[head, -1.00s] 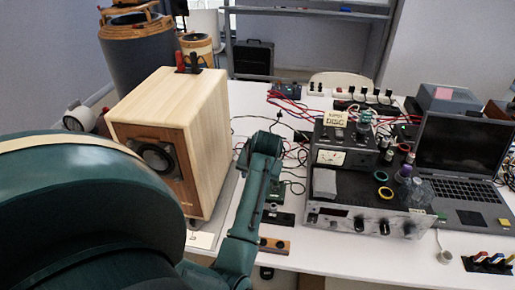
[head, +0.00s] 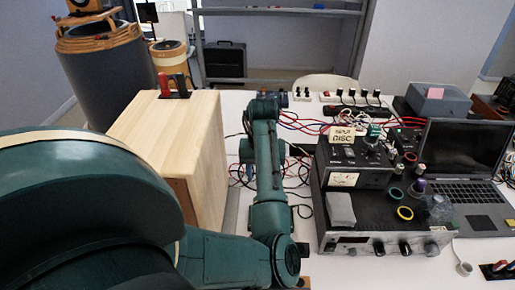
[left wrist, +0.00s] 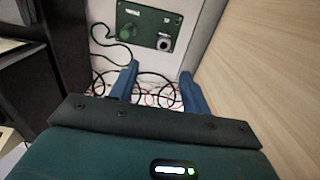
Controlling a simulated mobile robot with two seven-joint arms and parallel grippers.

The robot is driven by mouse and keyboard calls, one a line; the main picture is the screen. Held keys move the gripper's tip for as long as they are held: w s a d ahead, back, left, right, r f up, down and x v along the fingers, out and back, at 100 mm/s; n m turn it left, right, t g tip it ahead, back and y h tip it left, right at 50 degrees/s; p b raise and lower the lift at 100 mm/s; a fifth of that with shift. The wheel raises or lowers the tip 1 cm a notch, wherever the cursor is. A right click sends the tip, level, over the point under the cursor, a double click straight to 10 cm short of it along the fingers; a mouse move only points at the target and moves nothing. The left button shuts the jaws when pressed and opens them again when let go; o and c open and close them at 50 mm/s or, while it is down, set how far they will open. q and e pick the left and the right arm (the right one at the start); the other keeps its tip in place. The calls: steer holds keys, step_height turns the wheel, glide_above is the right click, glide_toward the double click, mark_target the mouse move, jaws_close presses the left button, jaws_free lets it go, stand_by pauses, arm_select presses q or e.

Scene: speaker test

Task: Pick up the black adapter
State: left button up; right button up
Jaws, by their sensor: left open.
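Several black adapters (head: 365,96) stand in a row on a power strip at the back of the table in the head view. I cannot tell which one the task names. Black and red cables lie on the table beyond the fingertips. No adapter can be made out there. My right gripper is out of view.
A wooden speaker (head: 165,125) with red and black plugs on top stands close left of my arm. A black amplifier (head: 375,215) with gear on it stands to the right, beside a laptop (head: 465,150).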

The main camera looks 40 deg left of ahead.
arm_select(q)
step_height(320, 180, down, 8)
steer(key=shift+s+d+r, duration=0.1)
steer(key=shift+r, duration=0.1)
steer(key=shift+s+f+p, duration=0.15)
steer(key=shift+f, duration=1.2)
steer(key=shift+s+f+p, duration=0.15)
steer(key=shift+f, duration=1.2)
jaws_close()
